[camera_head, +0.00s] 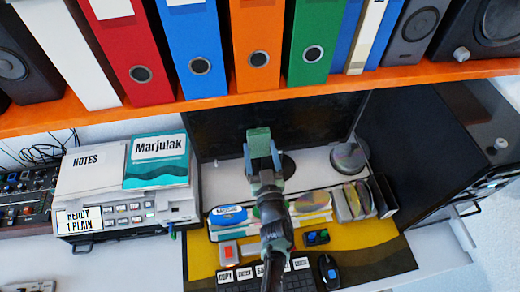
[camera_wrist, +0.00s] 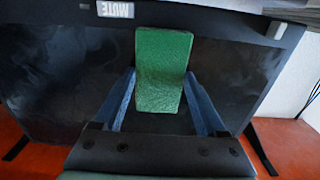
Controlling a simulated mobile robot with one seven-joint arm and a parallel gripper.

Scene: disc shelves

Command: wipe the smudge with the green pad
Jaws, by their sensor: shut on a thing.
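The green pad (camera_head: 259,138) is a small block held upright at the end of my arm, in front of the dark monitor screen (camera_head: 222,128). My gripper (camera_head: 262,156) is shut on it. In the wrist view the pad (camera_wrist: 163,68) sits between the two blue fingers of my gripper (camera_wrist: 160,88), with the dark screen (camera_wrist: 70,85) filling the background. I cannot tell whether the pad touches the screen.
An orange shelf (camera_head: 200,111) with several binders runs above the screen. Below are a keyboard (camera_head: 297,280), a mouse (camera_head: 328,270) and disc racks (camera_head: 357,200). A printer with a teal Marjulak book (camera_head: 157,160) stands left; a black case (camera_head: 420,135) stands right.

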